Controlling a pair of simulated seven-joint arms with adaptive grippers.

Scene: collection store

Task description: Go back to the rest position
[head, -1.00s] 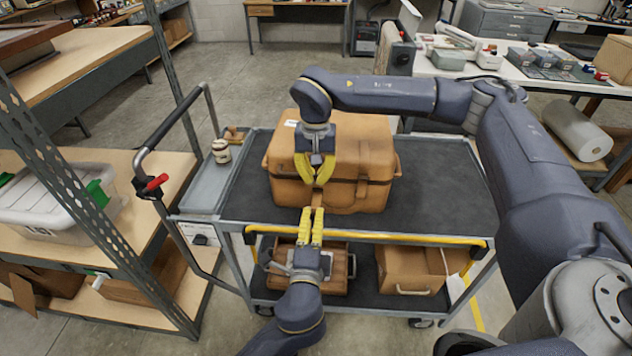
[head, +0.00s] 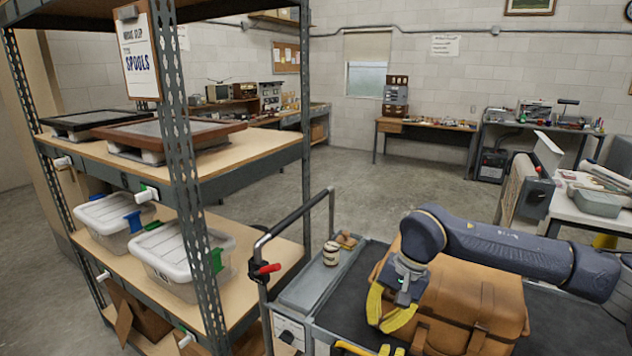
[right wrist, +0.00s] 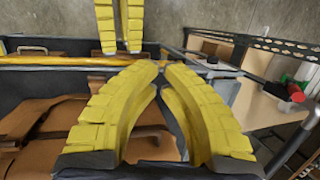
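My right gripper (head: 388,312) hangs at the left part of the brown case (head: 474,288) on the cart. In the right wrist view its yellow fingers (right wrist: 163,68) curve in until their tips almost meet, with nothing between them. My left gripper (head: 391,350) shows only as yellow fingertips at the bottom edge of the head view. It also shows at the top of the right wrist view (right wrist: 119,28), its two fingers side by side with a thin gap and nothing held. The left arm is out of the head view.
A metal shelf post (head: 178,130) and clear bins (head: 180,262) are further left. Open floor (head: 370,195) lies behind.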

